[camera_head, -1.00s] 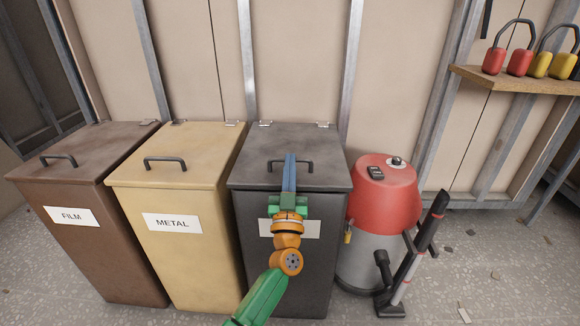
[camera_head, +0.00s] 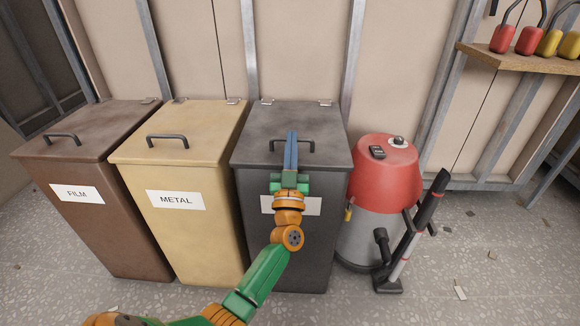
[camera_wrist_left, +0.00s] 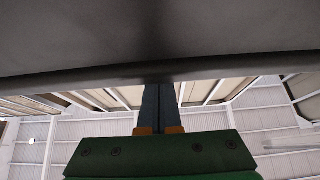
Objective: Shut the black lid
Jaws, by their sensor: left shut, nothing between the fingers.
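The black lid (camera_head: 260,130) lies flat on top of the dark grey bin, level with the lids beside it, with no gap that I can see. It has a dark bar handle (camera_head: 250,146) near its front edge. My left gripper (camera_head: 291,135) is shut and empty. Its blue fingers overlap the lid's front edge and the middle of the handle in the head view; whether they touch is unclear. In the left wrist view, a dark surface (camera_wrist_left: 60,45) fills the top, and the fingers (camera_wrist_left: 160,95) reach its edge. My right gripper is out of view.
A tan METAL bin (camera_head: 180,220) and a brown FILM bin (camera_head: 100,235) stand to the left, lids down. A red and grey vacuum (camera_head: 385,180) stands close on the right. A shelf with ear muffs (camera_head: 530,40) is at upper right.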

